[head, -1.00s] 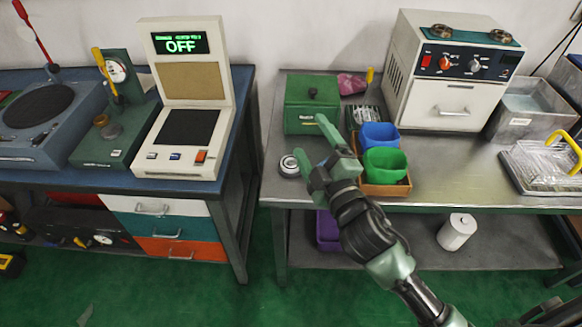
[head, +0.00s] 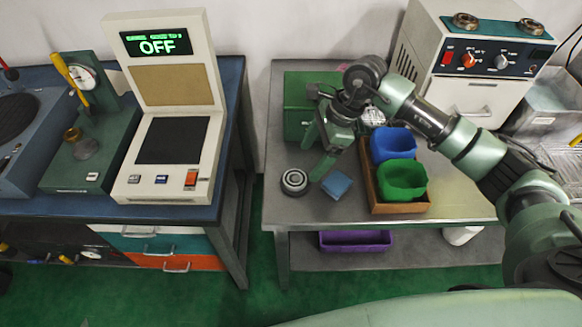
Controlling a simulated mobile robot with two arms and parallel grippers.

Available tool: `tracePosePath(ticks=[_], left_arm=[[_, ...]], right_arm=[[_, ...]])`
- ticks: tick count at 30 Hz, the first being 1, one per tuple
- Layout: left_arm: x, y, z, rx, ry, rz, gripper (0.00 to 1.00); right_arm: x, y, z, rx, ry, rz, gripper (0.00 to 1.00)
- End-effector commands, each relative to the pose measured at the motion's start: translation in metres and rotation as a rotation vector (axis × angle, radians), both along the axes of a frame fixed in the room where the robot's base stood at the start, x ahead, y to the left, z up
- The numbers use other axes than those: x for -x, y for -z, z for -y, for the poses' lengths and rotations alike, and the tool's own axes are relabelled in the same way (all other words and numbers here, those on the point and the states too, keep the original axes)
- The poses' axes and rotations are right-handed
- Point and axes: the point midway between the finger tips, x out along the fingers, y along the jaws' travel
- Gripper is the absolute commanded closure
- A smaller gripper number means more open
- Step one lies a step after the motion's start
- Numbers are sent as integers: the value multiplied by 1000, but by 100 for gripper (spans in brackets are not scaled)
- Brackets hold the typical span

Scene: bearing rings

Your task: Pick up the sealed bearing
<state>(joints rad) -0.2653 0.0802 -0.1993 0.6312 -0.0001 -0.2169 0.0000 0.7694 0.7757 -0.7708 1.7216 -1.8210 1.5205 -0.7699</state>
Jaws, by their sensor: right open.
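The bearing (head: 294,182), a small round ring with a silver and dark face, lies flat near the left front of the steel bench (head: 305,208). I cannot tell from this view whether it is sealed. My right gripper (head: 311,163) is open, with its green fingers pointing down toward the bench. It is just above and to the right of the bearing in the picture, and nothing shows between its fingers. The bearing is in plain view and seems apart from the fingers. My left gripper is not in view.
A blue square piece (head: 337,184) lies right of the bearing. A green box (head: 298,103) stands behind my gripper. A tester reading OFF (head: 170,150) stands on the left bench.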

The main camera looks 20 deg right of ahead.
Motion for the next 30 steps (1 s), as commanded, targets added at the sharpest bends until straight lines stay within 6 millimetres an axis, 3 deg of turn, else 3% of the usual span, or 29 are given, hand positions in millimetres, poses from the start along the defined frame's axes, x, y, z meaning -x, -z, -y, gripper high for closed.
tracePosePath(ticks=[6, 9, 15, 19, 23, 24, 30], left_arm=[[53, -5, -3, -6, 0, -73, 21], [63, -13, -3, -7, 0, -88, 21], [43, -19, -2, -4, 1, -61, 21], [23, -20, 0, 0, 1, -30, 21], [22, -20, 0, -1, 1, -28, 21], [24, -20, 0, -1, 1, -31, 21], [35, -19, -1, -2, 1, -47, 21]], right_arm=[[-1, 21, -13, -7, -1, -4, 21], [-4, 33, -21, -9, -1, -6, 21], [-7, 58, -31, -8, 1, -3, 21], [-7, 63, -32, -7, 0, -1, 21], [-7, 63, -32, -7, 0, -1, 21], [-7, 63, -32, -7, 0, -1, 24], [-7, 63, -32, -7, 1, 0, 79]])
